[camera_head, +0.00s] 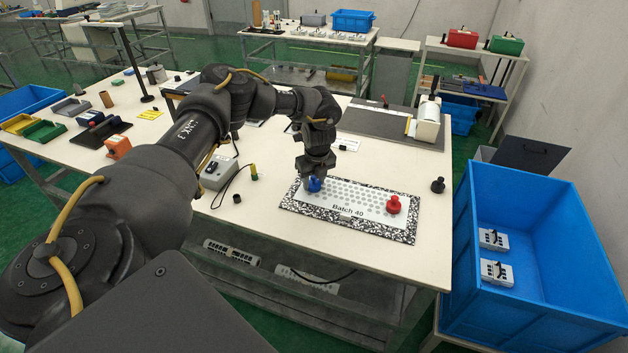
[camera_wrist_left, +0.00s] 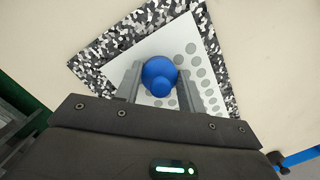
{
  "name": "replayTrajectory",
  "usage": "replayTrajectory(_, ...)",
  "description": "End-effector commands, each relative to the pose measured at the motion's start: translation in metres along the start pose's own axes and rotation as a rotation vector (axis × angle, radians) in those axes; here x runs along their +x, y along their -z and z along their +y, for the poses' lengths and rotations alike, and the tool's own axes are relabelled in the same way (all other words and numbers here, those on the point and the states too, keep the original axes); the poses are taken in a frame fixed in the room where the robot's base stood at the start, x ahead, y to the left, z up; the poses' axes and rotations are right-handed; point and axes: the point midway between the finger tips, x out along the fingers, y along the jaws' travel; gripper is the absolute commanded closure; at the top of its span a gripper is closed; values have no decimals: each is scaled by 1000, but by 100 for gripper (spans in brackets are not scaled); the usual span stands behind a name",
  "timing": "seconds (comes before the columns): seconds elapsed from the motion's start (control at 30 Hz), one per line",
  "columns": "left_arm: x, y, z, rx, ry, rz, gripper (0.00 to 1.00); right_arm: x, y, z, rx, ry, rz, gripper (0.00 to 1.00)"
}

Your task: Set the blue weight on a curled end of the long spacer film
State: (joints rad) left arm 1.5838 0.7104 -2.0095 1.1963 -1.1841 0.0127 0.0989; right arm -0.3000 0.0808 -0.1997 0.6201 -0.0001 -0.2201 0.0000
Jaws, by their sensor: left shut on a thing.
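The blue weight (camera_head: 314,184) is at the left end of the long white spacer film (camera_head: 350,196), which is marked "Batch 40" and has rows of grey dots. My left gripper (camera_head: 316,178) reaches down from above and is shut on the blue weight. In the left wrist view the blue weight (camera_wrist_left: 158,76) sits between the two fingers, over the film's end (camera_wrist_left: 190,50). I cannot tell whether it touches the film. A red weight (camera_head: 393,205) stands on the film's right end. The film lies on a black-and-white speckled mat (camera_head: 400,234). My right gripper is not in view.
A black knob-shaped weight (camera_head: 438,185) stands right of the mat. A grey box (camera_head: 218,172) with a cable and a small yellow-topped piece (camera_head: 253,172) are to the left. A large blue crate (camera_head: 545,215) stands beyond the table's right edge. The table front is clear.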

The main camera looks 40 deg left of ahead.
Motion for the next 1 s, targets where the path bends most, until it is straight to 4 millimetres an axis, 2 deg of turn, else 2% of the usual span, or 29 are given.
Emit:
replayTrajectory(0.1,0,0,0,0,0,0,91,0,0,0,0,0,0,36)
replayTrajectory(0.13,0,0,0,0,0,0,57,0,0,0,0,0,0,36)
replayTrajectory(0.3,0,0,0,0,0,0,36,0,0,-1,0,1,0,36)
replayTrajectory(0.57,0,0,0,0,-1,0,36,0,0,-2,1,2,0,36)
replayTrajectory(0.67,-6,0,0,-1,0,0,36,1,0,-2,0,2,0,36)
replayTrajectory(0.77,-20,0,-1,-1,4,0,36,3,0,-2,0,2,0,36)
replayTrajectory(1.0,-68,0,-1,0,4,0,36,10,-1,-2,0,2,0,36)
